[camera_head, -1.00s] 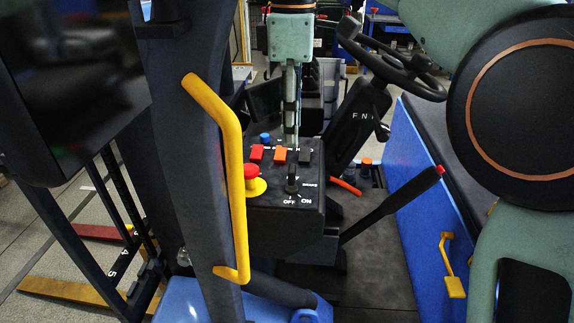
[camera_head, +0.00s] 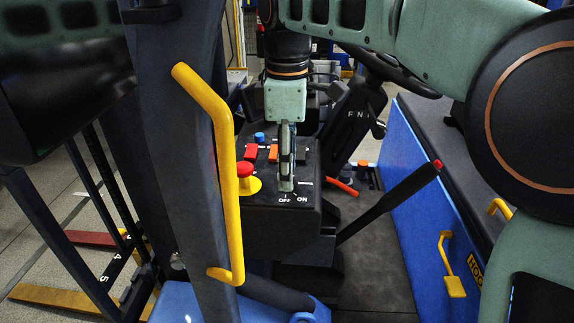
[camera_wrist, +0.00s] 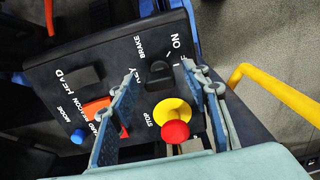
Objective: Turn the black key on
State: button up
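The black key (camera_wrist: 158,74) sits on the dark control panel (camera_wrist: 100,48), beside the ON and OFF markings. In the wrist view it lies between the tips of my gripper (camera_wrist: 161,70), which is open, with one finger on each side. I cannot tell whether either finger touches it. In the head view my gripper (camera_head: 286,185) points down at the panel just above the OFF and ON labels, and its fingers hide the key.
A red stop button (camera_head: 245,169) on a yellow base is close to the fingers. Red (camera_head: 251,152) and orange (camera_head: 273,153) switches and a blue button (camera_head: 259,137) are farther back. A yellow handrail (camera_head: 222,170) stands left, and a black lever (camera_head: 390,200) rises right.

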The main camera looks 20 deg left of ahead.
jog(key=c, duration=1.1)
jog(key=shift+r+m, duration=0.1)
jog(key=shift+m, duration=0.2)
jog(key=m+p, duration=0.3)
jog(key=shift+r, duration=0.1)
jog(key=m+p, duration=0.2)
jog(key=m, duration=0.3)
jog(key=shift+f+m, duration=0.2)
jog(key=shift+m, duration=0.1)
jog(key=o, duration=1.1)
jog(key=shift+o, duration=0.2)
